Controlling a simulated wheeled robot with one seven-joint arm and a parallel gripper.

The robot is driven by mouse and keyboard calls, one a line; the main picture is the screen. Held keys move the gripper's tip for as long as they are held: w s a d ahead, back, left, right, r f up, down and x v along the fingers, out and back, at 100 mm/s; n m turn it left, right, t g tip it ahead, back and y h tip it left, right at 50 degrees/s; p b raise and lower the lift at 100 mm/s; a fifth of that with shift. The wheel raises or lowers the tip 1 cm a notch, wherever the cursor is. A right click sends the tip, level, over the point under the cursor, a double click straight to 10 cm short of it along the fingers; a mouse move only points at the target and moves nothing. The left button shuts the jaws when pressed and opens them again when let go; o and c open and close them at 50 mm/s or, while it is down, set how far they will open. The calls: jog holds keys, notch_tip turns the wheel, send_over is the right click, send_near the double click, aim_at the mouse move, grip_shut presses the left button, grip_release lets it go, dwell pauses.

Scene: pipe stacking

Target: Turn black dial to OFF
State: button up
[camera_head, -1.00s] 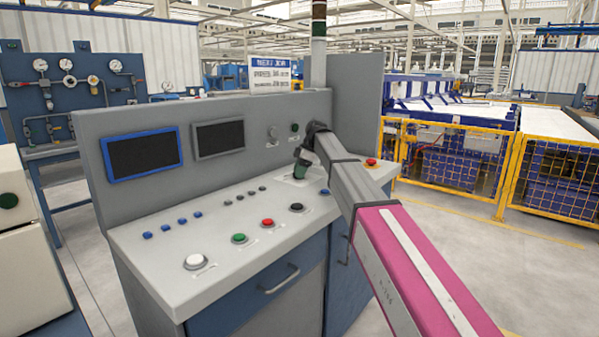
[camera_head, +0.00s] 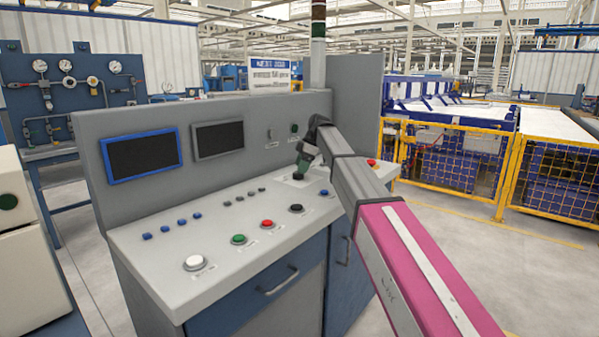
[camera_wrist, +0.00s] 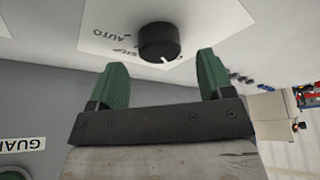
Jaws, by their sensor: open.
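The black dial (camera_wrist: 159,42) shows in the wrist view on a white label plate (camera_wrist: 105,25) on the grey panel. A white mark shows at its lower right edge. The upside-down word AUTO and another, partly legible word lie left of it. My gripper (camera_wrist: 162,66) has green fingers spread wide apart, with the dial ahead of the gap, apart from both. In the head view my gripper (camera_head: 304,161) hangs just above the dial (camera_head: 298,176) on the sloped console top. The gripper hides some of the panel there.
The console (camera_head: 160,225) holds blue buttons and larger white (camera_head: 195,262), green (camera_head: 238,239), red (camera_head: 267,224) and black (camera_head: 296,208) buttons. A red button (camera_head: 371,162) sits right of my arm. An upright panel with two screens stands behind.

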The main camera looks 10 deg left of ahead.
jog(key=v, duration=0.8)
